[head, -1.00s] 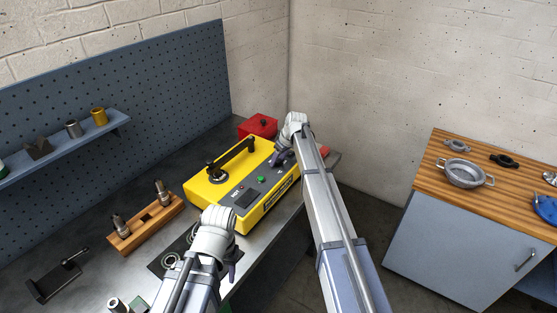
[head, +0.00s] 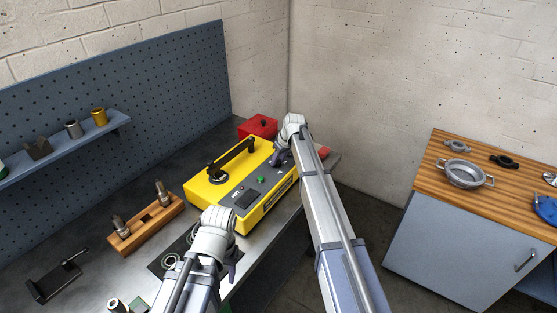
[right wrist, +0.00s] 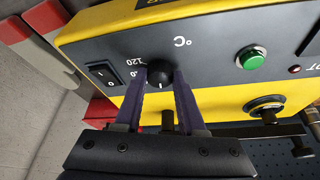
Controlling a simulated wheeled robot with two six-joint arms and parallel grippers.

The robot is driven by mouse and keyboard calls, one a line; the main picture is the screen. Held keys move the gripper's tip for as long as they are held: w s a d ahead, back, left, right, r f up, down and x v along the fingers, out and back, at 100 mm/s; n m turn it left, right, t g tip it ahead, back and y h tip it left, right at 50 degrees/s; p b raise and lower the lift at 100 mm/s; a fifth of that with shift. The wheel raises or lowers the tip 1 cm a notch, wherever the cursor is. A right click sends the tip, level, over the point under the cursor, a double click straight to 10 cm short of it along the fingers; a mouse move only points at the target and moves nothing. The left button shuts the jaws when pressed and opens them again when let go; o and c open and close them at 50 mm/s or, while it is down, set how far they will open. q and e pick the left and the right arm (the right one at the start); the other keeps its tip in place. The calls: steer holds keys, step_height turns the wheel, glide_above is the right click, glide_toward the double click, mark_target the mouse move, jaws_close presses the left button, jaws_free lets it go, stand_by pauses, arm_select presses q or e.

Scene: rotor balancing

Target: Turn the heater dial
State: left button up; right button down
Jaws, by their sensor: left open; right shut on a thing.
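The yellow heater (head: 232,187) stands on the bench with a dark control panel on its near side. My right gripper (head: 279,157) is at the panel's right end in the head view, where it hides the dial. In the right wrist view the black dial (right wrist: 160,79) with a white pointer line sits between the purple fingers of my right gripper (right wrist: 161,88), which are shut on it. The "120" and "°C" markings show near the dial.
A green button (right wrist: 251,58) and a black rocker switch (right wrist: 102,73) flank the dial. A red box (head: 258,127) stands behind the heater. A wooden block with metal parts (head: 146,223) lies left of it. A wood-topped cabinet (head: 480,200) stands apart at right.

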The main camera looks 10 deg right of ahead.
mark_target(278, 171)
steer(key=m+h, duration=0.1)
steer(key=m, duration=0.2)
steer(key=m+h, duration=0.1)
steer(key=m, duration=0.2)
steer(key=shift+a+t, duration=0.2)
steer(key=shift+t, duration=0.1)
steer(key=shift+m+h, duration=0.3)
steer(key=shift+m, duration=0.1)
steer(key=c, duration=0.5)
jaws_free()
steer(key=shift+s+r, duration=0.1)
steer(key=shift+r, duration=0.05)
steer(key=p+v, duration=0.7)
steer(key=shift+r, duration=0.25)
